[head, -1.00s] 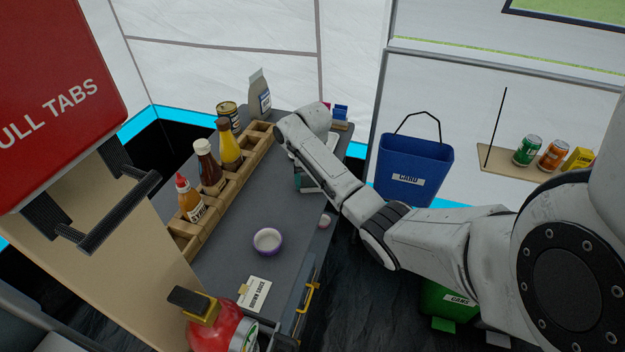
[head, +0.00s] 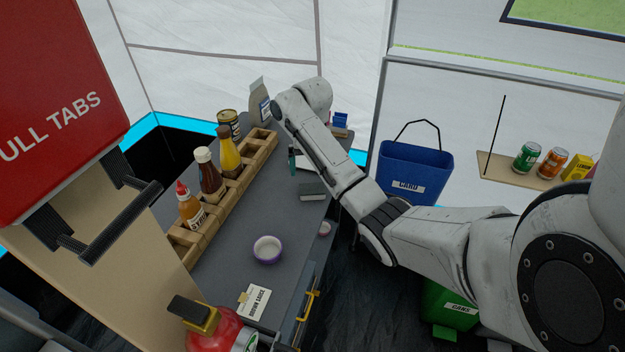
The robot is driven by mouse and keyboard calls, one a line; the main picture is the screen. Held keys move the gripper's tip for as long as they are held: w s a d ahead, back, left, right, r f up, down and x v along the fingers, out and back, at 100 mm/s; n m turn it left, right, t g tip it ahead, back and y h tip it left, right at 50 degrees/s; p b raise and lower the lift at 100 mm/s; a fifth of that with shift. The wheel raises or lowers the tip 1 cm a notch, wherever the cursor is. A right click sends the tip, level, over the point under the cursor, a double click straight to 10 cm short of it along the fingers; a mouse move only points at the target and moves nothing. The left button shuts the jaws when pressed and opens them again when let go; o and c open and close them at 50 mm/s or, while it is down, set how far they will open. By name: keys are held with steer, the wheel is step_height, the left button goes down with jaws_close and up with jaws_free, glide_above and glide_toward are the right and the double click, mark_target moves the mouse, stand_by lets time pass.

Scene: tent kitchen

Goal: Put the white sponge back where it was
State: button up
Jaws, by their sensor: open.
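A small block (head: 313,192) lies flat on the dark counter below my forearm. It has a dark grey top and a paler front edge; it may be the white sponge, but its colour does not read as white here. My gripper (head: 296,162) is mostly hidden behind my forearm. Only a teal and white part that seems to belong to it shows, beyond the block and apart from it. The jaws are open; their fingertips cannot be made out clearly.
A wooden rack (head: 222,190) with sauce bottles runs along the counter's left. A small round item (head: 324,229) sits by the right edge. A blue bin (head: 414,172) hangs right.

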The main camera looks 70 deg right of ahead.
steer(key=shift+r+p, duration=1.1)
steer(key=shift+r, duration=0.75)
